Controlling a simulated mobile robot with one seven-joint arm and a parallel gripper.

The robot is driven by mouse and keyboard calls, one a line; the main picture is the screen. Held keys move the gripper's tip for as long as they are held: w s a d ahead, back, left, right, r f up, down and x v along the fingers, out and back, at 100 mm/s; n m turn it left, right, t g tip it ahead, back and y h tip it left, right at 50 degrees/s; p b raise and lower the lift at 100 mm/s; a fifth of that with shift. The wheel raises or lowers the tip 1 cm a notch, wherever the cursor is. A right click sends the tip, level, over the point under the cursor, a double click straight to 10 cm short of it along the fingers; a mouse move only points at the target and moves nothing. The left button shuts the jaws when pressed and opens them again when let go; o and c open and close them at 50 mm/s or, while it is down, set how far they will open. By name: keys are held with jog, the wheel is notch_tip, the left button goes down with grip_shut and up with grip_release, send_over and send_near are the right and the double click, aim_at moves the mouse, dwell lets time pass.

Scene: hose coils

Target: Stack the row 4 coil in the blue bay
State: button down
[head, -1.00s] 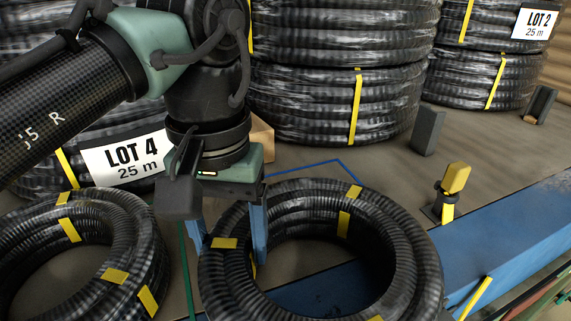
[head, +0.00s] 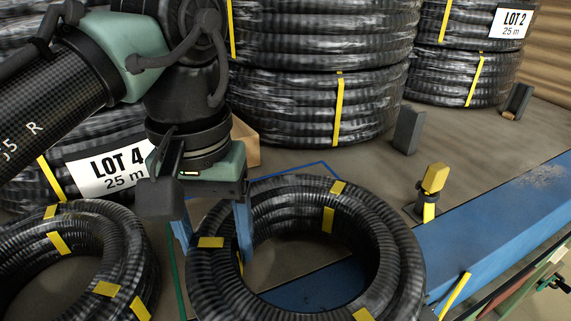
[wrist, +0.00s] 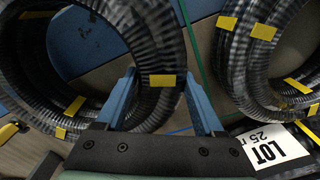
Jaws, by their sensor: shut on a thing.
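A black corrugated coil with yellow tape bands (head: 398,245) is in the lower middle of the head view. My gripper (head: 212,235) is shut on the left part of its ring, one blue finger outside and one in the hole. In the wrist view my gripper (wrist: 163,100) straddles the ring of this coil (wrist: 150,110) at a yellow tape. A blue floor line (head: 290,172), seemingly the blue bay's outline, shows behind the coil. The coil hides much of the area below, so its height above the floor cannot be told.
A second taped coil (head: 125,250) is at left, near a green line (head: 174,270). Wrapped stacks stand behind, signed LOT 4 (head: 110,170) and LOT 2 (head: 511,24). A dark block (head: 408,130), yellow-topped post (head: 432,185) and blue beam (head: 490,215) are at right.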

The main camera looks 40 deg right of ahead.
jog(key=shift+r+p, duration=2.55)
jog(key=shift+r, duration=0.15)
jog(key=c, duration=0.6)
grip_release()
grip_shut()
